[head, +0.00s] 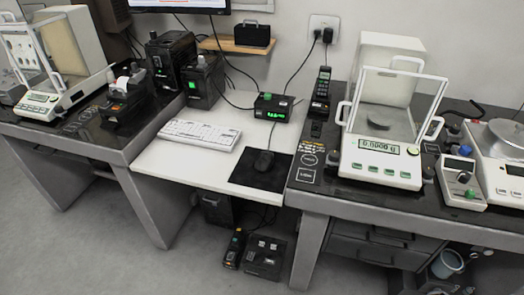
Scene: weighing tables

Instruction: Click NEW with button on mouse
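A small black mouse (264,161) lies on a black mouse pad (248,180) on the white desk (192,178) between two dark weighing tables. Only the bottom edge of a monitor (180,4) shows at the top of the head view. Its screen content is cut off, so no NEW button can be seen. Neither of my grippers is in view.
A white keyboard (200,134) lies left of the mouse. A black box with a green display (273,107) stands behind the mouse. A glass-shielded balance (382,163) stands on the right table. The desk's front left is clear.

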